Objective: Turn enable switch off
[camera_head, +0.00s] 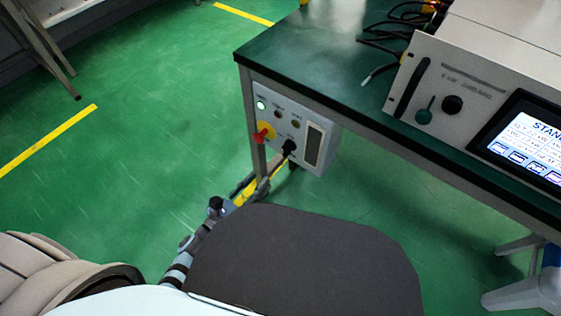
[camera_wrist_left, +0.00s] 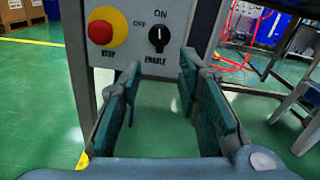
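The enable switch (camera_wrist_left: 159,39) is a black rotary knob on a light grey panel, with ON printed above it and ENABLE below. Its pale mark appears to point up toward ON. My left gripper (camera_wrist_left: 160,75) is open, its two teal-padded fingers spread below and to either side of the knob, with nothing between them. In the head view the control box (camera_head: 318,150) hangs under the table corner, and my left gripper (camera_head: 274,172) reaches it from below. The knob is small and dark there. My right gripper is not in view.
A red stop button (camera_wrist_left: 101,32) on a yellow ring sits left of the switch. A table leg (camera_wrist_left: 76,65) stands beside the panel. The green tabletop (camera_head: 310,50) overhangs the box and carries a generator (camera_head: 440,85) with a lit screen.

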